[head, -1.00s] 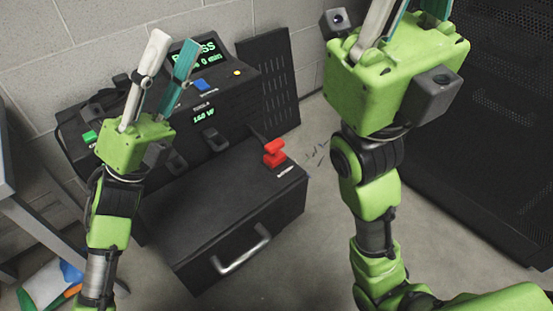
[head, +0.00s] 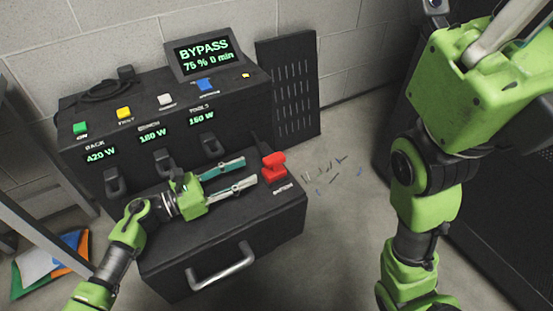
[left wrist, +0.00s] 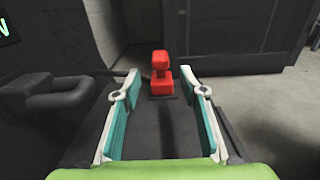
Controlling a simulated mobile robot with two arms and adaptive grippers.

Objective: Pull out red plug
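The red plug (head: 273,166) stands upright on the right end of the black box's low front top. It also shows in the left wrist view (left wrist: 160,76), straight ahead and near the middle. My left gripper (head: 251,170) lies low over that top, pointing right at the plug. Its two fingers are spread and nothing is between them. The fingertips are just short of the plug, one to each side of its line in the left wrist view (left wrist: 164,80). My right gripper (head: 514,28) is raised at the upper right, with its fingertips cut off by the picture edge.
The black power unit (head: 160,110) has lit displays, coloured buttons and several black plugs (head: 213,146) behind my left gripper. A metal handle (head: 222,267) sticks out in front. A slotted panel (head: 290,90) stands behind. Floor right of the plug is open, with small scraps (head: 333,172).

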